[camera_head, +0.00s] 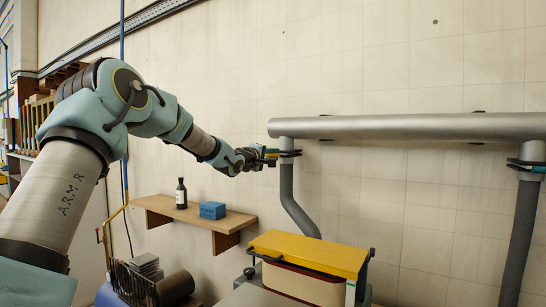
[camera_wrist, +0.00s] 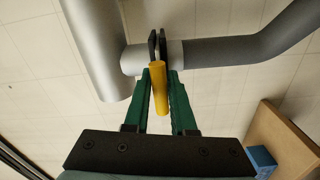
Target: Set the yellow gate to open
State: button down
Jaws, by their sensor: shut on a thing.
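The yellow gate's handle (camera_wrist: 160,90) shows in the wrist view between my gripper's green fingers. My gripper (camera_wrist: 161,76) is shut on this handle. The dark gate plates (camera_wrist: 157,45) sit just beyond the fingertips, at the joint where a short grey stub meets a darker duct. In the head view my gripper (camera_head: 271,156) is at the left end of the pipe, beside the gate (camera_head: 289,153) on the left drop duct. The handle is mostly hidden there by the gripper.
A large grey pipe (camera_head: 400,127) runs along the wall. A second gate (camera_head: 527,167) is on the right duct. Below are a wooden shelf (camera_head: 228,223) with a dark bottle (camera_head: 181,195) and blue box (camera_head: 212,210), and a yellow-topped unit (camera_head: 312,252). Space around the gripper's left is free.

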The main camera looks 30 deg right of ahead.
dwell(0.9)
jog(key=v, duration=0.6)
jog(key=shift+a+f, duration=0.15)
jog(key=c, duration=0.8)
grip_release()
jog(key=shift+a, duration=0.1)
jog(key=shift+c, duration=0.2)
jog(key=shift+s, duration=0.1)
jog(key=b+v, duration=0.2)
jog(key=v, duration=0.8)
jog(key=shift+s+a, duration=0.15)
jog(key=shift+a, duration=0.15)
